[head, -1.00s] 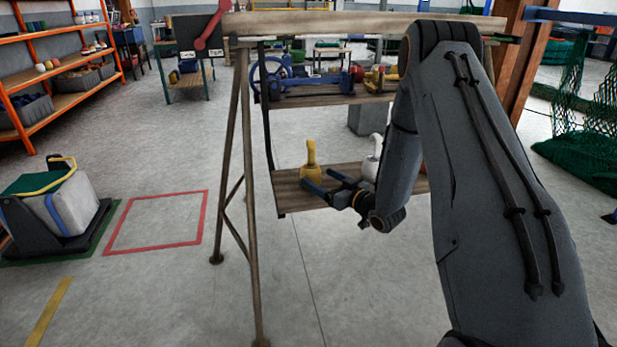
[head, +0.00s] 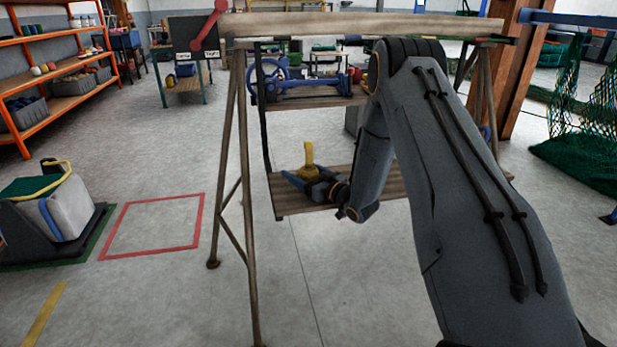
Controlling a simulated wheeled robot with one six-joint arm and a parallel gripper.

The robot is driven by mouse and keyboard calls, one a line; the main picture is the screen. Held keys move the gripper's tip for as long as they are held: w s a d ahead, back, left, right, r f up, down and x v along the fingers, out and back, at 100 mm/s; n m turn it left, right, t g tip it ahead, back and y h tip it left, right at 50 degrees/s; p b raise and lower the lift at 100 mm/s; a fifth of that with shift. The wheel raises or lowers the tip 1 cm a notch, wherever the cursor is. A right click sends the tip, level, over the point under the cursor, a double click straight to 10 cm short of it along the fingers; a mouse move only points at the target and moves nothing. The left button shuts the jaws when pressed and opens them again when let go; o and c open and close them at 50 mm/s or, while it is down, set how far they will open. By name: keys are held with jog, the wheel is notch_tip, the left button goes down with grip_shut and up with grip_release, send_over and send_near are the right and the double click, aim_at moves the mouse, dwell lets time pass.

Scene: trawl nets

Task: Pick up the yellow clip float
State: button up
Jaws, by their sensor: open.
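The yellow clip float (head: 309,156) stands upright on the lower wooden shelf of the hanging rack, its upper loop showing. My gripper (head: 296,182) is open, with its blue fingers level with the float's lower part. The fingers and wrist hide most of the float's base. I cannot tell whether the fingers are around the float or just in front of it.
The lower shelf (head: 290,208) hangs from a wooden trestle frame (head: 250,210). The upper shelf holds a blue wheeled device (head: 310,84). A red floor square (head: 150,247) is clear at left. Green netting (head: 575,160) hangs at right.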

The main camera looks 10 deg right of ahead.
jog(key=c, duration=1.2)
jog(key=shift+r, duration=0.15)
